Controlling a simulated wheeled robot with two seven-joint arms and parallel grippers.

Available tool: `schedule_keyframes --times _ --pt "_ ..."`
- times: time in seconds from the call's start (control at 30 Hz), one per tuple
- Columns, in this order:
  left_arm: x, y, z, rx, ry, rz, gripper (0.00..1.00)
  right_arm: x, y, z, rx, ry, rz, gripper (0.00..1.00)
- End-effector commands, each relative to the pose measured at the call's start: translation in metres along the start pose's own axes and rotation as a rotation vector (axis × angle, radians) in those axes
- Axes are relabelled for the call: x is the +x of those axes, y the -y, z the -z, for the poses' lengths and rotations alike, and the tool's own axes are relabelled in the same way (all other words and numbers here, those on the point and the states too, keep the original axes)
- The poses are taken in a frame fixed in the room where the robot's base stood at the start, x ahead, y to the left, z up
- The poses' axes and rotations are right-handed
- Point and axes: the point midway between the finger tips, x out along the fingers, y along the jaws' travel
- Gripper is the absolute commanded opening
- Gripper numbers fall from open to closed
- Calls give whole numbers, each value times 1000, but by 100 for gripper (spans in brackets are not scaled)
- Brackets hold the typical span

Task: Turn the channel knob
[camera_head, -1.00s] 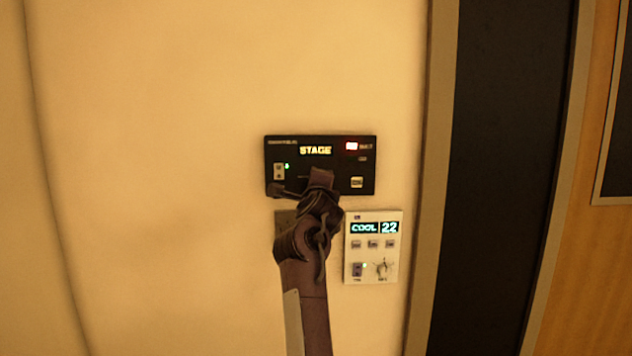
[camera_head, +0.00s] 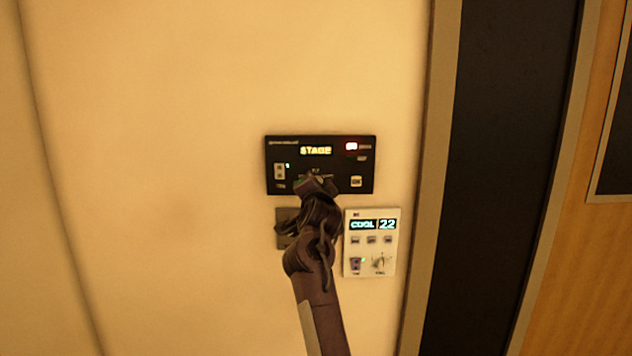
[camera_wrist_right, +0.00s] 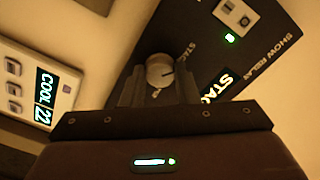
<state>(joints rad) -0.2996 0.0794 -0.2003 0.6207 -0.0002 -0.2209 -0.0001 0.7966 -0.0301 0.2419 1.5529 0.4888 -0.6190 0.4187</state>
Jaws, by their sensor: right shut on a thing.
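The black panel (camera_head: 345,170) on the wall has a lit display reading "STAGE", a red light at its upper right and a small green light at its left. In the right wrist view its round pale knob (camera_wrist_right: 160,70) with a dark pointer mark sits between the two fingers of my right gripper (camera_wrist_right: 158,88). The gripper is shut on this knob. In the head view my right gripper (camera_head: 317,183) covers the panel's lower middle and hides the knob. My left gripper is not in view.
A white panel (camera_head: 350,262) reading "COOL 22", with buttons and its own knob, is just below right, close to my arm. A grey plate (camera_head: 284,228) is partly behind my wrist. A dark vertical strip (camera_head: 495,180) stands to the right. The wall at left is clear.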

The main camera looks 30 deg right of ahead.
Motion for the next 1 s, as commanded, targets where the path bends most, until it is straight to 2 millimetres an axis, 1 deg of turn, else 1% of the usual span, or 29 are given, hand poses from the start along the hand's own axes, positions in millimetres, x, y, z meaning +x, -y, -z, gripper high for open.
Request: schedule_keyframes --times 0.03,0.3,0.77,0.8,0.93,0.97,1.0 --pt "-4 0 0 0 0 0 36 0 0 0 -23 3 -4 5" --pt "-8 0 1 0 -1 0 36 0 -2 -2 -95 4 -3 5" --pt "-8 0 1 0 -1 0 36 0 -2 -2 -107 5 -4 5" --pt "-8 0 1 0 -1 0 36 0 -2 -2 -107 5 -4 30" --pt "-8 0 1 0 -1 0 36 0 -2 -2 -106 4 -3 47" --pt "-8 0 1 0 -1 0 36 0 -2 -2 -105 3 -3 49" --pt "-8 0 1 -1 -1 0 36 0 -1 -2 -105 3 -2 49"
